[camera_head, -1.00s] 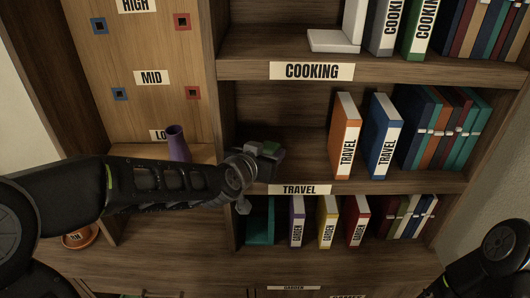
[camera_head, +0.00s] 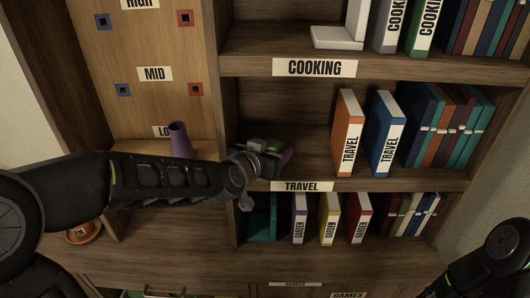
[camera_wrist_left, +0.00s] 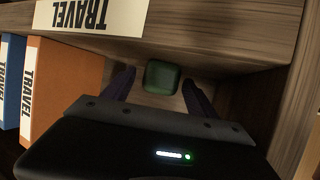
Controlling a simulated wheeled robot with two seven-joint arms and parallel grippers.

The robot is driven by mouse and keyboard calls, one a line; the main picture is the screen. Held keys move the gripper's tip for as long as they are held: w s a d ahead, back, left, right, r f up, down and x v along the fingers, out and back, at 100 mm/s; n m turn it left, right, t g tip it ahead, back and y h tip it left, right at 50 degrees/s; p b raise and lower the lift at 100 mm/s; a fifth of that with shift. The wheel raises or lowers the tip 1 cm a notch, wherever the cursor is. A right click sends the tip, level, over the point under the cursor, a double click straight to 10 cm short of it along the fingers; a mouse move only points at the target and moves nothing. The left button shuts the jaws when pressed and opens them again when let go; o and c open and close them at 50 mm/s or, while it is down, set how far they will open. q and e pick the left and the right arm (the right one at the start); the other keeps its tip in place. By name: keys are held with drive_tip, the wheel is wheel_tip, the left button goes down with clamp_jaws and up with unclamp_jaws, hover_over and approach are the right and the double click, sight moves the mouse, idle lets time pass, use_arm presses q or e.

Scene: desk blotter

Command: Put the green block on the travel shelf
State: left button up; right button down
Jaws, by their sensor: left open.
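The green block (camera_head: 273,145) is at the left part of the travel shelf (camera_head: 315,165), partly hidden by my gripper in the head view. In the left wrist view the green block (camera_wrist_left: 161,77) sits between the two fingers, with a gap on each side. My left gripper (camera_head: 280,155) is open around it; the fingers also show in the left wrist view (camera_wrist_left: 159,88). The shelf carries a TRAVEL label (camera_head: 301,186) on its front edge. Of my right arm only a dark part shows at the lower right; its gripper is out of view.
An orange book (camera_head: 347,135) and a blue book (camera_head: 384,133) stand to the right on the same shelf, with clear board between them and my gripper. A purple vase (camera_head: 180,140) stands on the low ledge at left. The cooking shelf board (camera_head: 400,68) is overhead.

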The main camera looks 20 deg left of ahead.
use_arm(q)
drive_tip(key=p+v, duration=0.2)
drive_tip(key=v, duration=0.6)
drive_tip(key=shift+s+a+r, duration=0.1)
drive_tip(key=shift+s+r, duration=0.05)
drive_tip(key=shift+r, duration=0.15)
drive_tip(key=shift+f+b+v, duration=0.2)
drive_tip(key=shift+b+v, duration=0.85)
drive_tip(key=shift+v, duration=0.8)
